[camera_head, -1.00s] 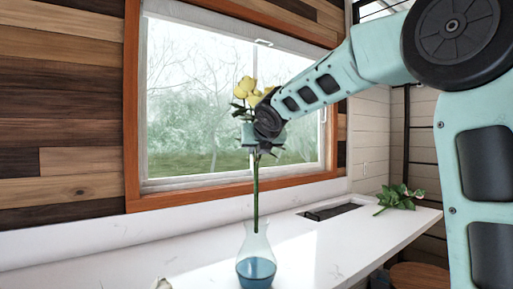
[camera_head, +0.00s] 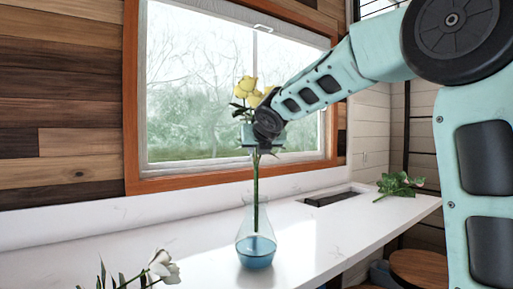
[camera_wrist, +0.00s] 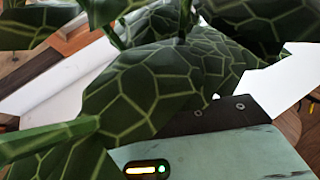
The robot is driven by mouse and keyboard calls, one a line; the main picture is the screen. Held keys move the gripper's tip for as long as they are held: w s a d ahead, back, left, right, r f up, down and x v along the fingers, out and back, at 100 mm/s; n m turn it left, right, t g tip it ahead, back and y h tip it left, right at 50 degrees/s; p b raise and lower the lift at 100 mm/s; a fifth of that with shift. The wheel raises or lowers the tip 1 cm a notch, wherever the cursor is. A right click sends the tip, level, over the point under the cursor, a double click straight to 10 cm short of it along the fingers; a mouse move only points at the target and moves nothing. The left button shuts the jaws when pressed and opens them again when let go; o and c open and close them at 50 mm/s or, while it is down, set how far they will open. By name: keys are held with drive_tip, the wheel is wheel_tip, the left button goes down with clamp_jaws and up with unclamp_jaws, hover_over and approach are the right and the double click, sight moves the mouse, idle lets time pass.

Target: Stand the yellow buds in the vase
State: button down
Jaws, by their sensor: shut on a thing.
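The yellow buds (camera_head: 247,90) are upright at the top of a long green stem. My gripper (camera_head: 257,148) is shut on the stem below the blooms, in the head view. The lower stem (camera_head: 256,190) hangs straight down into the glass vase (camera_head: 255,243), with its end inside the neck or body. The vase is clear with blue liquid at the bottom and stands on the white counter. In the wrist view large dark green leaves (camera_wrist: 150,90) of the flower fill most of the picture and hide the fingertips and vase.
White flowers (camera_head: 163,266) lie at the front left of the counter (camera_head: 310,235). A green leafy sprig (camera_head: 398,186) lies at the far right end, by a dark recess (camera_head: 333,198). A window is behind. A round wooden stool (camera_head: 418,267) stands below right.

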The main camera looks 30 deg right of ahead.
sight(257, 169)
drive_tip(key=shift+f+b, duration=2.45)
drive_tip(key=shift+f, duration=0.7)
drive_tip(key=c, duration=1.3)
unclamp_jaws()
drive_tip(key=o, duration=1.2)
drive_tip(key=shift+s+a+b, duration=0.25)
drive_tip(key=shift+s+a, duration=0.4)
drive_tip(key=shift+s, duration=1)
drive_tip(key=shift+s+a+b, duration=0.3)
drive_tip(key=shift+s+a, duration=0.3)
drive_tip(key=shift+s, duration=1.1)
drive_tip(key=shift+s+a+b, duration=0.25)
drive_tip(key=shift+s+a, duration=0.4)
drive_tip(key=shift+s, duration=1)
